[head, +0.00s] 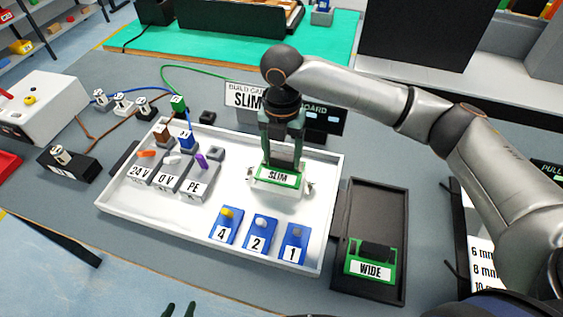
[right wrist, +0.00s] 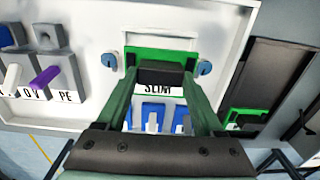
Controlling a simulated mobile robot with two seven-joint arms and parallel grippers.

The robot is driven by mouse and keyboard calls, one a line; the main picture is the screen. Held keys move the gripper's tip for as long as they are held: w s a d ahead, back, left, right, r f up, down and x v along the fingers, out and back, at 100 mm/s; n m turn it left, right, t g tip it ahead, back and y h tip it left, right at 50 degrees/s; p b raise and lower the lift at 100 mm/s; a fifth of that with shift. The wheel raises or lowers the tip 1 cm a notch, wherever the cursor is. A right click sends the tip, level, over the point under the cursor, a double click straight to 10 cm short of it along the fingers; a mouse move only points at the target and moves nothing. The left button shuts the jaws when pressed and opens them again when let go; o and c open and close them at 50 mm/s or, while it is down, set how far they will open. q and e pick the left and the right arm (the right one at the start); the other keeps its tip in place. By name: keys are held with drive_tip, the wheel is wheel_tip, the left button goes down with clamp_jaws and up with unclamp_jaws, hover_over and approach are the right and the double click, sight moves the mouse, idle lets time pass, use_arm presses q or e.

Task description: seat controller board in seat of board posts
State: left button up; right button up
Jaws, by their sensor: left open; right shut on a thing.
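The controller board (head: 264,188), green with a white "SLIM" label, is at the right part of the white tray (head: 322,172). My right gripper (head: 282,168) points down and is shut on it from above. The board also shows in the right wrist view (right wrist: 160,55), between the fingers, with a round blue-topped post on its left (right wrist: 110,61) and another on its right (right wrist: 205,67). I cannot tell whether the board rests fully on its seat. My left gripper (head: 180,310) shows only as two green fingertips at the bottom edge, apart and empty.
A green "WIDE" board (head: 371,263) lies in a black tray (head: 374,200) to the right. Blue numbered blocks (head: 260,234) and grey terminals labelled 24 V, 0 V and PE (head: 168,178) stand in the white tray. A "SLIM" sign (head: 245,97) stands behind. Cables run at left.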

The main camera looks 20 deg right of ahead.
sight(282, 163)
drive_tip(key=shift+w+d+f, duration=0.1)
drive_tip(key=shift+w+f, duration=0.25)
drive_tip(key=shift+f, duration=0.15)
drive_tip(key=shift+w+f, duration=0.15)
drive_tip(key=shift+f, duration=1.5)
drive_tip(key=shift+f, duration=0.1)
drive_tip(key=o, duration=1.4)
drive_tip(key=shift+o, duration=0.2)
wheel_tip(282, 163, up, 12)
drive_tip(key=shift+r+p, duration=0.15)
drive_tip(key=shift+p, duration=0.15)
